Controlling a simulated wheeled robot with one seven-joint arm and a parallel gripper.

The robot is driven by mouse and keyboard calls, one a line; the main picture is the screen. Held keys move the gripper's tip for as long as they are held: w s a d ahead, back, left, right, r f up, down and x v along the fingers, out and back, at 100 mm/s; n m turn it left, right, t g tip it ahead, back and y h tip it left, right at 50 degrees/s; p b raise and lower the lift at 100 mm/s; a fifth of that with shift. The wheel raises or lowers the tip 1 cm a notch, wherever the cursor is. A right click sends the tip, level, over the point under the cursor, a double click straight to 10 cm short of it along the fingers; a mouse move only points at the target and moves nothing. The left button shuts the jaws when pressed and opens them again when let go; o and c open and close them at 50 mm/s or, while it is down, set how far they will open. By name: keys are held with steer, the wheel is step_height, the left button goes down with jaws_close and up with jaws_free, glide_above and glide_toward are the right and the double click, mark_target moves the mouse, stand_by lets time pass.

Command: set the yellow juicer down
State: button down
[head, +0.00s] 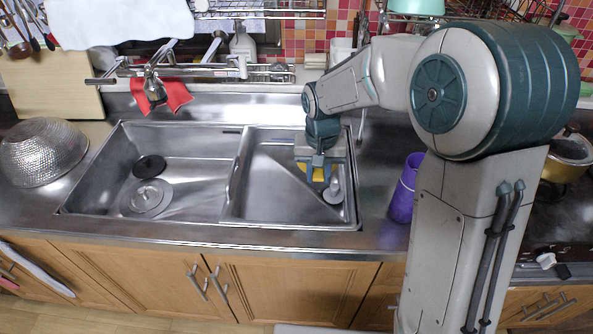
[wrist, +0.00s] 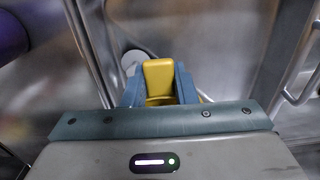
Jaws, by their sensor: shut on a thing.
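The yellow juicer (wrist: 159,78) is between the two blue-grey fingers of my gripper (wrist: 159,90) in the wrist view. My gripper is shut on it. In the head view my gripper (head: 320,178) points down over the right part of the steel sink, and a bit of the yellow juicer (head: 314,172) shows around the fingers. Most of the juicer is hidden by the gripper. I cannot tell whether it touches the sink surface.
The steel sink (head: 190,135) has a left basin with a drain and a dark round piece. A purple cup (head: 404,190) stands right of the sink. A metal colander (head: 42,152) is at the left. A red cloth (head: 176,93) hangs by the faucet (head: 154,85).

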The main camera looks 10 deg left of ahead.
steer(key=shift+a+f, duration=0.2)
steer(key=shift+a, duration=0.1)
steer(key=s+a+f, duration=0.1)
steer(key=a+f, duration=0.1)
steer(key=a, duration=0.1)
steer(key=s+a+f, duration=0.2)
steer(key=a, duration=0.1)
steer(key=s+a+f, duration=0.1)
steer(key=a+f, duration=0.1)
steer(key=a, duration=0.1)
steer(key=shift+s+a+f+p, duration=0.15)
steer(key=shift+s+a+p, duration=0.2)
steer(key=shift+s+p, duration=0.05)
steer(key=shift+s+a+f, duration=0.1)
steer(key=shift+f, duration=2)
steer(key=shift+f, duration=0.15)
steer(key=c, duration=1.2)
jaws_free()
steer(key=shift+o, duration=0.2)
